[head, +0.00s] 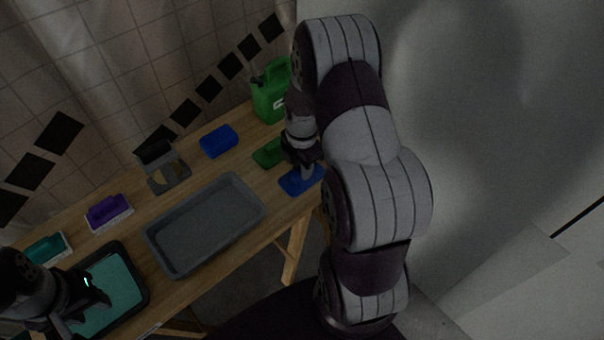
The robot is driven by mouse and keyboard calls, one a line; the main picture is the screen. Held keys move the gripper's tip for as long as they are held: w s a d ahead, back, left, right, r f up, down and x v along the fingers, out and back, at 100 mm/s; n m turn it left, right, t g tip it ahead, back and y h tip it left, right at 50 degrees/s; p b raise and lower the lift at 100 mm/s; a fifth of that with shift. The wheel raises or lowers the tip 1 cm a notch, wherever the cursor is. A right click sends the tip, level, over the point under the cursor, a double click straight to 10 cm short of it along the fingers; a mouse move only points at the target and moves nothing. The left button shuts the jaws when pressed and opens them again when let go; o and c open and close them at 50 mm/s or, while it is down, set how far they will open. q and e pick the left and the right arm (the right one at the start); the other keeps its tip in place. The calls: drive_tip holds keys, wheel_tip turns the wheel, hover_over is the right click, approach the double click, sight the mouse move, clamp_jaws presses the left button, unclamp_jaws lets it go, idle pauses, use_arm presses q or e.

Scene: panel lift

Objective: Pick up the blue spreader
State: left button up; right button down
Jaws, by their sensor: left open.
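A flat blue piece, which looks like the blue spreader (292,185), lies at the right end of the wooden table, with a grey part standing up from it. My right gripper (302,160) points down right over this grey part. Whether its fingers touch or close on it is too dark and small to tell. My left gripper (82,309) is open at the lower left, over the black tray with teal contents (118,285), with nothing visible between its fingers.
An empty grey tray (154,246) fills the table's middle. Around it are a purple block (108,211), a teal block (48,246), a grey stand (166,178), a blue block (218,141), a green piece (268,153) and a green jug (270,98). A tiled wall (120,90) stands behind.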

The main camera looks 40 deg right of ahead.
drive_tip(key=shift+r, duration=0.15)
drive_tip(key=shift+r, duration=0.3)
drive_tip(key=r, duration=0.2)
drive_tip(key=s+r+p, duration=0.1)
drive_tip(key=r, duration=0.1)
drive_tip(key=shift+d, duration=0.3)
drive_tip(key=s+d+r, duration=0.4)
drive_tip(key=s+r, duration=0.2)
drive_tip(key=s, duration=0.3)
drive_tip(key=shift+s+d+p, duration=0.15)
drive_tip(key=shift+s+p, duration=0.15)
drive_tip(key=shift+p, duration=0.15)
drive_tip(key=c, duration=1.5)
unclamp_jaws()
drive_tip(key=shift+c, duration=0.2)
drive_tip(key=c, duration=0.3)
